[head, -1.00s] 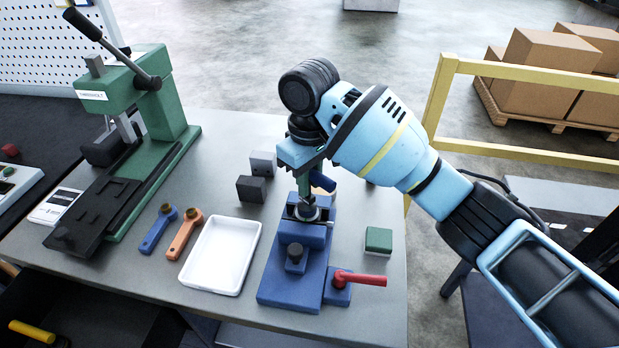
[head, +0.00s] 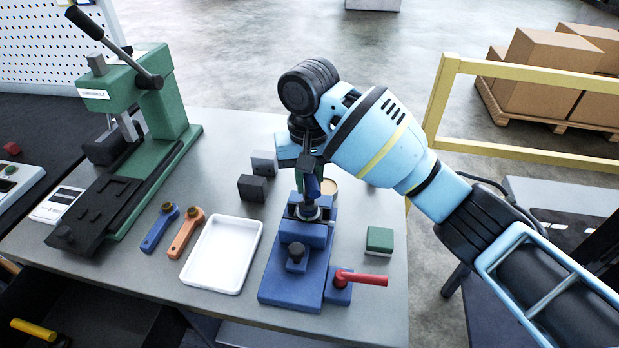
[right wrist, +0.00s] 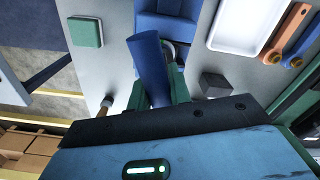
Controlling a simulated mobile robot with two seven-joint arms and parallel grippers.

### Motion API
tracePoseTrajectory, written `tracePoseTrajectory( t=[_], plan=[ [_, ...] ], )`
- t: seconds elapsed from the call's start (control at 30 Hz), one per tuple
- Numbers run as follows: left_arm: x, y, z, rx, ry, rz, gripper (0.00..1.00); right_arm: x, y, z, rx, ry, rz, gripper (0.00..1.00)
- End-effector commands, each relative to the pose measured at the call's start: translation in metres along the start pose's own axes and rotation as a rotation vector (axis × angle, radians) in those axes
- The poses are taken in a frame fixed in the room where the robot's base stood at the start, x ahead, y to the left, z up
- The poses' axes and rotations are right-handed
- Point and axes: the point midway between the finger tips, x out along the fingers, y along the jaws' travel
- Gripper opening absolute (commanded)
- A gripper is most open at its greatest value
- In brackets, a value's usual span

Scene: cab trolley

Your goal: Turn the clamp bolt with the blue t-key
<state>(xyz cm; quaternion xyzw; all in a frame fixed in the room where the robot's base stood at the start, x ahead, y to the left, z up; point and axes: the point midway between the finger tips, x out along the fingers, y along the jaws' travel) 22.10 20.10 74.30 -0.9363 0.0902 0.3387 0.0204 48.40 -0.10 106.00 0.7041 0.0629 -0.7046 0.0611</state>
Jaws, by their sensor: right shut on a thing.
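The blue t-key (head: 313,188) stands over the blue clamp fixture (head: 283,286), its lower end at the clamp bolt (head: 308,212). My right gripper (head: 309,172) is shut on the key from above. In the right wrist view the key's blue handle (right wrist: 149,70) stretches out from between the green fingers, across the view of the fixture (right wrist: 166,22). The fingers and handle hide much of the bolt, so I cannot tell how deep the key sits. My left gripper is not in view.
A red lever (head: 362,280) sticks out at the fixture's right. Around it on the bench are a white tray (head: 222,256), dark blocks (head: 252,188), a green block (head: 379,239) and blue and orange wrenches (head: 186,234). A green press (head: 160,105) stands at left.

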Motion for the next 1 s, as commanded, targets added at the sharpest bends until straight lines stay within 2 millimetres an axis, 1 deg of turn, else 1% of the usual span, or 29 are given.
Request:
tracePoseTrajectory(
  t=[0.1, 0.23, 0.57, 0.67, 0.9, 1.0],
  plan=[
    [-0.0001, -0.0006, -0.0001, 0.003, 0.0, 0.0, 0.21, -0.0008, -0.001, -0.0001, 0.124, 0.002, -0.001, 0.0],
    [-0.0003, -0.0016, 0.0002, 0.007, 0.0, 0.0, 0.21, -0.0007, -0.0015, -0.0001, 0.211, 0.002, -0.001, 0.0],
    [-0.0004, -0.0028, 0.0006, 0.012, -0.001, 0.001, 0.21, -0.0007, -0.0016, -0.0001, 0.23, 0.002, -0.001, 0.0],
    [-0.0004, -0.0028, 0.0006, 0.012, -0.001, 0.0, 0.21, -0.0007, -0.0019, -0.0002, 0.272, 0.002, -0.001, 0.0],
    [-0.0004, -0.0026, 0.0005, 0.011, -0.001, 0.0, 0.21, -0.0007, -0.0034, -0.0009, 0.538, 0.003, -0.001, 0.0],
    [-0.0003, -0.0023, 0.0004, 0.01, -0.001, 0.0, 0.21, -0.0007, -0.0039, -0.0011, 0.626, 0.003, -0.001, 0.0]
  ],
)
